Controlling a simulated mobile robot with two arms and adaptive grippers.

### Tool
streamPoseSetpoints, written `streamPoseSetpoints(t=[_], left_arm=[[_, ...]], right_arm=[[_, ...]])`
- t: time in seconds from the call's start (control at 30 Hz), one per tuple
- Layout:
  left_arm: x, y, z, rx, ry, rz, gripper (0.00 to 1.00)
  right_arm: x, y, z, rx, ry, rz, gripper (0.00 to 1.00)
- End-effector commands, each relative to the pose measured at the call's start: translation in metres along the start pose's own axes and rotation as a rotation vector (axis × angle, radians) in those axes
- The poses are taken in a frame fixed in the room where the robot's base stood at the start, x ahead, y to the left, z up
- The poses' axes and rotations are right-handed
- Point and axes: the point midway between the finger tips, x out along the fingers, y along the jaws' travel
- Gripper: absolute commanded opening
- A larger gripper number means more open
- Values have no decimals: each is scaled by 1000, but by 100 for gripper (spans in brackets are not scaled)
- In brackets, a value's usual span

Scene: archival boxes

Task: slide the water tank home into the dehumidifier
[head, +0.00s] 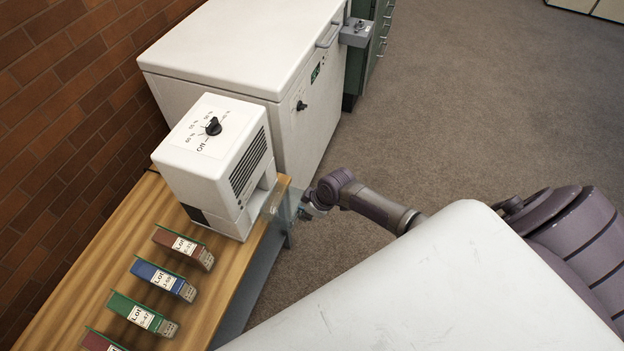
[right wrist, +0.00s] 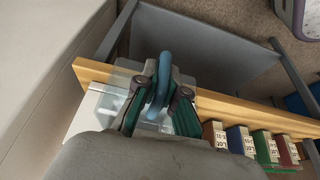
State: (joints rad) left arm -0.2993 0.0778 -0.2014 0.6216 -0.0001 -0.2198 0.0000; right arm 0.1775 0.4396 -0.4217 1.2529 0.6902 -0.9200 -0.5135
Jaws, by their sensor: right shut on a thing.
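The white dehumidifier (head: 215,165) stands on the wooden bench, with a dial on top and a dark vent grille on its front side. The clear water tank (head: 274,204) sticks out of its lower front opening past the bench edge; how deep it sits inside is hidden. My right gripper (head: 304,205) is at the tank's outer end. In the right wrist view its green-padded fingers (right wrist: 160,98) are shut on the tank's blue handle (right wrist: 162,80), with clear plastic showing around them. My left gripper is not in view.
A row of several coloured lot boxes (head: 168,281) stands along the wooden bench (head: 150,212), left of the dehumidifier. A large white chest unit (head: 240,45) stands close behind it. A brick wall (head: 70,90) is at the left. A white surface (head: 440,285) fills the lower right.

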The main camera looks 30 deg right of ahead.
Motion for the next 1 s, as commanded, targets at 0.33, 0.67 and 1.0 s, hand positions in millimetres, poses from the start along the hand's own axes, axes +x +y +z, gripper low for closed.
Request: streamPoseSetpoints(t=[0.33, 0.67, 1.0], left_arm=[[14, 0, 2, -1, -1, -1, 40], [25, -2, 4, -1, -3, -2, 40], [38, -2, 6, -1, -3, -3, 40]], right_arm=[[11, 0, -19, 1, 3, 0, 0], [20, 0, -37, 1, 3, 0, 0], [28, -1, -56, 0, 3, 0, 0]])
